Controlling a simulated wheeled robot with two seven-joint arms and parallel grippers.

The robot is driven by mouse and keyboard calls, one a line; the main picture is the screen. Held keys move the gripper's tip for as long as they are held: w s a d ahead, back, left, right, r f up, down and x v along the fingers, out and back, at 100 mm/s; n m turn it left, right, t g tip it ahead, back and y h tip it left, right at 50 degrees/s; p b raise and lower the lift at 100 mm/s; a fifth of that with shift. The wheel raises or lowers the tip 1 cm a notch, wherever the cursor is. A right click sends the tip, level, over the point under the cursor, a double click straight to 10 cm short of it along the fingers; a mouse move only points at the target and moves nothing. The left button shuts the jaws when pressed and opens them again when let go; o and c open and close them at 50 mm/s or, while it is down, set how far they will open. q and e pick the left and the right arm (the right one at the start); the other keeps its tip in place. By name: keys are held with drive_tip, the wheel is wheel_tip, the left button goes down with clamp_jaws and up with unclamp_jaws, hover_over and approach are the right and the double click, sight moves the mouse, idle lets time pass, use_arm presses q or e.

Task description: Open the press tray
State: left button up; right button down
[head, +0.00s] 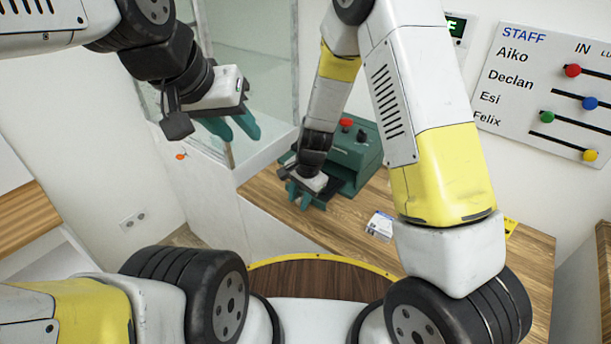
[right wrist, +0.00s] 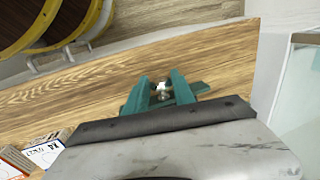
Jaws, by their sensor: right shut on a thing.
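The press (head: 358,152) is a dark green machine with a red button on top, standing on the wooden counter against the wall. My right gripper (head: 303,199) is low at the front of the press. In the right wrist view, its teal fingers (right wrist: 161,92) are closed around a small silver knob (right wrist: 162,91). I cannot tell how far out the tray is. My left gripper (head: 240,132) is raised by the glass case, its fingers apart and empty.
The glass case (head: 262,85) stands left of the press. A staff board (head: 550,90) with coloured sliders hangs on the right wall. The counter in front of the press is mostly clear.

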drive_tip(key=c, duration=1.1)
unclamp_jaws()
drive_tip(key=shift+o, duration=0.2)
drive_tip(key=w+v, duration=0.1)
drive_tip(key=v, duration=0.6)
drive_tip(key=shift+s+r, duration=0.45)
drive_tip(key=shift+s, duration=0.1)
drive_tip(key=shift+d, duration=0.1)
